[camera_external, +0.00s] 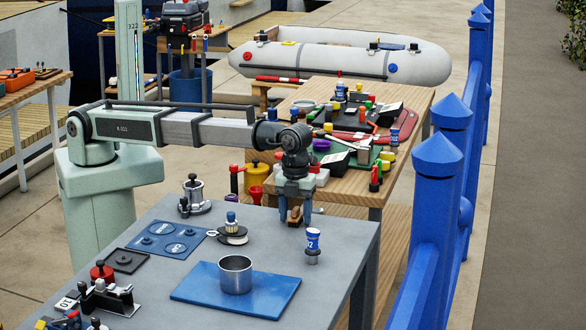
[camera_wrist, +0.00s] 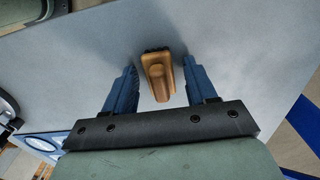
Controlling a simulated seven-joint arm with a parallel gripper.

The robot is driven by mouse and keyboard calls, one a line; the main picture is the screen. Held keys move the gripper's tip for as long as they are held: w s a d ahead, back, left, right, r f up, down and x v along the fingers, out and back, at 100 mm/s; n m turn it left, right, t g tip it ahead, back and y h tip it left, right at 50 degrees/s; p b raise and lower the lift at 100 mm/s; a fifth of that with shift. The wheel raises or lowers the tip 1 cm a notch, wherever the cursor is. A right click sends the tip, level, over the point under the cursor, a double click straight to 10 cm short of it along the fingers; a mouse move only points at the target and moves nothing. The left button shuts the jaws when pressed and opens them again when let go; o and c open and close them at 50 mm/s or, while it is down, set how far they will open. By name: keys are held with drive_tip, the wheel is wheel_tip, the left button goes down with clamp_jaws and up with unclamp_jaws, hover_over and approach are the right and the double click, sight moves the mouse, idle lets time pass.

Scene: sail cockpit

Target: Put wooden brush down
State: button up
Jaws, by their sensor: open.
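The wooden brush (camera_wrist: 158,78) is a brown block with dark bristles at its far end. In the wrist view it lies between my two blue fingers, with a gap on each side. My gripper (camera_wrist: 162,88) is open around it. In the external view my gripper (camera_external: 293,213) points down at the far right part of the grey table, and the brush (camera_external: 294,216) shows between the fingers, partly hidden. It seems to be at the tabletop, but I cannot tell for sure whether it touches.
On the grey table (camera_external: 330,240) a metal cup (camera_external: 236,274) stands on a blue mat (camera_external: 195,290). A blue-and-white labelled item (camera_external: 312,240) stands right of my gripper, and a spool (camera_external: 232,234) is to its left. A crowded wooden table (camera_external: 395,165) is behind.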

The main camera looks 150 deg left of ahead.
sight(296, 208)
drive_tip(key=shift+r, duration=0.1)
wheel_tip(296, 208, up, 12)
idle(0.5)
